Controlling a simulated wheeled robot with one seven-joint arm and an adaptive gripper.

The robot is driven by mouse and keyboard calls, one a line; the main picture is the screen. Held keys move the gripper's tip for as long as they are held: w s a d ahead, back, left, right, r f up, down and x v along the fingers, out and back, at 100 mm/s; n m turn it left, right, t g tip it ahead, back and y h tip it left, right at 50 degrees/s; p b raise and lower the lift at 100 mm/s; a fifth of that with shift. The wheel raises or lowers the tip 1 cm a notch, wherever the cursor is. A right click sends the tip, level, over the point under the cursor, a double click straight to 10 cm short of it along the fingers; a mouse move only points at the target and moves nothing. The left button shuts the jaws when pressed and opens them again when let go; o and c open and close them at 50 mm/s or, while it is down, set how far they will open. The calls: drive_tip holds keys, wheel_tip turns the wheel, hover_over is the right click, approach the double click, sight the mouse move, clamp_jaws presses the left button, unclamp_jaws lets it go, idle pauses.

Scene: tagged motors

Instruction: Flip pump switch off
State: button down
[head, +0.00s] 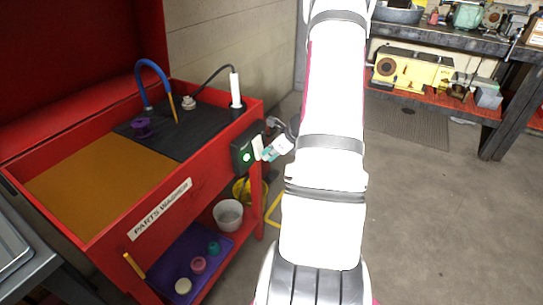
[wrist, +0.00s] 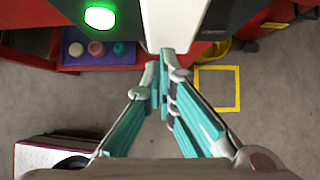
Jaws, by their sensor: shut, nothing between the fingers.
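The pump switch box (head: 242,156) is a dark box on the right side of the red parts washer, with a lit green lamp (head: 247,157). A white switch paddle (head: 257,146) sticks out beside the lamp. In the wrist view, the lamp (wrist: 99,18) glows at top left and the white paddle (wrist: 172,22) is at top centre. My gripper (head: 267,154) is shut and empty, its teal fingers meeting at the tips (wrist: 158,75) by the paddle's lower end. I cannot tell whether the tips touch it.
The parts washer (head: 188,207) has a hose, brush and small parts on top. A lower shelf (head: 190,262) holds several small colored pots. A workbench (head: 450,40) stands at the back right; open floor lies between.

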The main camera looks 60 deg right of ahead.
drive_tip(key=shift+f, duration=0.1)
drive_tip(key=b, duration=0.1)
drive_tip(key=t+b, duration=0.1)
drive_tip(key=b, duration=0.1)
drive_tip(key=shift+w+f, duration=0.15)
drive_tip(key=shift+w, duration=0.2)
